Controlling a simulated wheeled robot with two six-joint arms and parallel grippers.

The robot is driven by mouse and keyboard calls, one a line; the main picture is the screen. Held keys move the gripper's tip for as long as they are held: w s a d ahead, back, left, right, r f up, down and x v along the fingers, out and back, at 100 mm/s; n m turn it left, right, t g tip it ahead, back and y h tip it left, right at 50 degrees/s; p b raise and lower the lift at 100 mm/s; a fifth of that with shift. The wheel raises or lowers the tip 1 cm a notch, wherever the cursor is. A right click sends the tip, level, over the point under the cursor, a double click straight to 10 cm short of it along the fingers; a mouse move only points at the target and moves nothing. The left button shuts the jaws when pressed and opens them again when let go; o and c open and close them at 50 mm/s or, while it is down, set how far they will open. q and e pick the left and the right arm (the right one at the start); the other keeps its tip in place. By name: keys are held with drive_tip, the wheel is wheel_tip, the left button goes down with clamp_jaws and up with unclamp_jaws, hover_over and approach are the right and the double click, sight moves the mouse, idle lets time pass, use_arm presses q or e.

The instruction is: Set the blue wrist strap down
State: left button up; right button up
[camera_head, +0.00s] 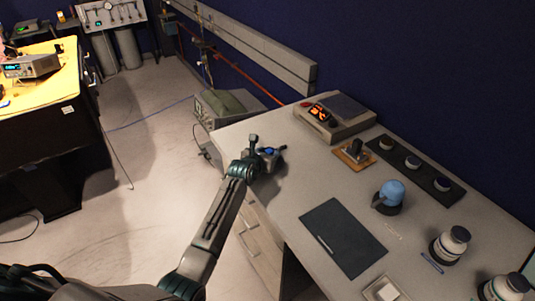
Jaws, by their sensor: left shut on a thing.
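My left gripper (274,153) is at the left edge of the grey bench (303,183), seen from behind and above. It is shut on the blue wrist strap (268,150), of which only a small blue patch shows between the dark gripper parts. The gripper hides the rest of the strap. I cannot tell whether the strap touches the bench top. My right gripper is not in view.
Bare bench lies between gripper and mat.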

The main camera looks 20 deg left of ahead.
use_arm(q)
drive_tip(key=o, duration=0.9)
drive_tip(key=shift+f, duration=0.1)
drive_tip(key=shift+o, duration=0.3)
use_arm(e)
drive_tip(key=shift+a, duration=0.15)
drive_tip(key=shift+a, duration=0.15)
use_arm(q)
drive_tip(key=v, duration=0.2)
drive_tip(key=shift+s, duration=0.25)
drive_tip(key=p+v, duration=0.7)
drive_tip(key=v, duration=0.1)
drive_tip(key=shift+r+p, duration=0.4)
drive_tip(key=shift+s+r+p, duration=0.1)
drive_tip(key=shift+s+p, duration=0.3)
drive_tip(key=shift+s, duration=0.35)
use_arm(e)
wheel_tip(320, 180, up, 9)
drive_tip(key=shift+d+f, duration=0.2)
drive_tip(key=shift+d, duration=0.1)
